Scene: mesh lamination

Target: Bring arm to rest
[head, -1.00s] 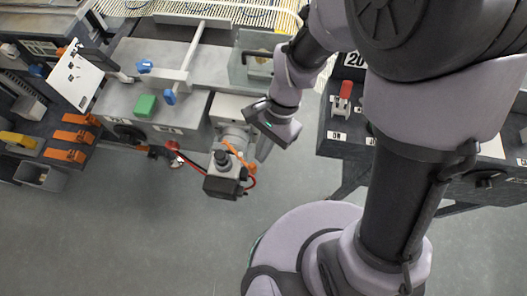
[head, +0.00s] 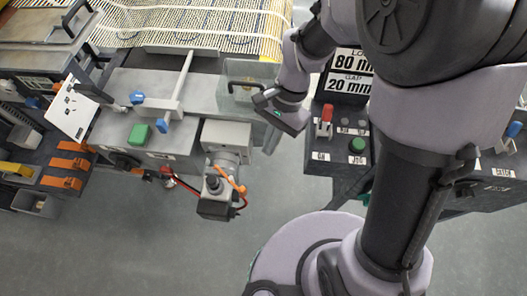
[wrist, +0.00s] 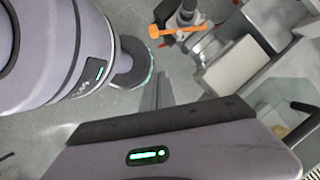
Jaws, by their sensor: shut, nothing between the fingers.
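My gripper (head: 272,139) hangs from my folded arm in the middle of the head view, just right of the grey motor unit and left of the control box. Its slim fingers are together and empty, partly hidden by the gripper body. In the wrist view the closed fingers (wrist: 164,90) point up the picture over grey floor, touching nothing. The gripper body with a green light fills the bottom of that view.
The motor unit (head: 218,190) with an orange lever and red cable juts from the machine. A control box (head: 338,145) with a red switch and green button stands right of the gripper. Patterned mesh (head: 190,30) lies at the back. The floor (head: 150,250) in front is clear.

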